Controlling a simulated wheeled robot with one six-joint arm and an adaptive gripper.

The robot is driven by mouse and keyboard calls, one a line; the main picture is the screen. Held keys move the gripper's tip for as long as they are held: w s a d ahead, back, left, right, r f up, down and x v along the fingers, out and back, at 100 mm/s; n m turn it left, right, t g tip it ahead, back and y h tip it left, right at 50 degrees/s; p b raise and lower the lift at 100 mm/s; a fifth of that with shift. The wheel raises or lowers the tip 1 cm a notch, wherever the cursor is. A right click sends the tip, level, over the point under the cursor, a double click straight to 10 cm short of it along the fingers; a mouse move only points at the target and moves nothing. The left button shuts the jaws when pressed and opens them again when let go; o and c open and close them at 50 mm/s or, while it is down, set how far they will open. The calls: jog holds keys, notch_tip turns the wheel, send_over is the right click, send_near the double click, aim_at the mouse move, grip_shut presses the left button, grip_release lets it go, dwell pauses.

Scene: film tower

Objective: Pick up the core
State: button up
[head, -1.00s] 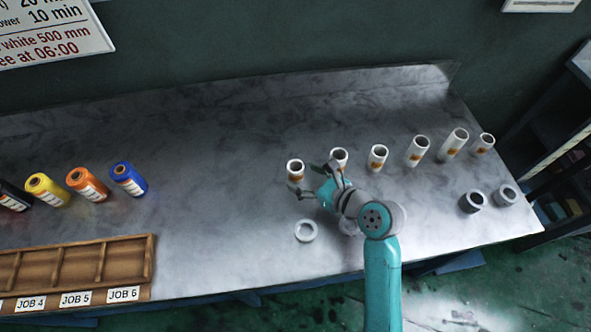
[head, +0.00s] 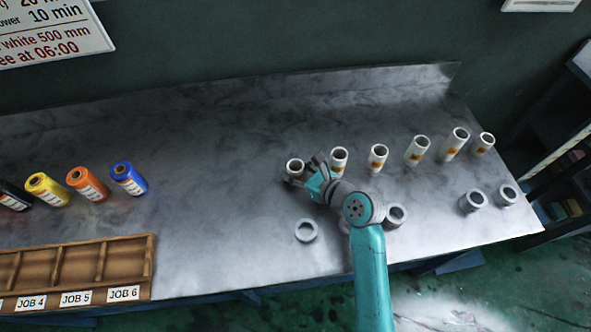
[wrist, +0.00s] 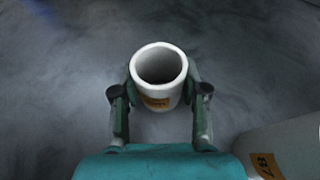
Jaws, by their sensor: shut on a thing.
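The core is a white hollow tube with an orange label. In the wrist view the core (wrist: 160,68) stands upright between the two fingers of my gripper (wrist: 160,92), which is shut on it. In the head view the core (head: 294,167) is the leftmost of a row of white tubes, its lower part partly hidden by my gripper (head: 301,175). I cannot tell from these views whether it is still touching the table.
Other white tubes (head: 377,158) stand to the right; one is close beside my gripper. Grey-white rings (head: 306,231) lie nearer the front edge. Coloured rolls (head: 128,178) and a wooden divided tray (head: 152,262) are at left. The table between is clear.

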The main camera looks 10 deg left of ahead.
notch_tip(320, 180, up, 10)
dwell(0.6)
jog(key=shift+s, duration=0.1)
dwell(0.7)
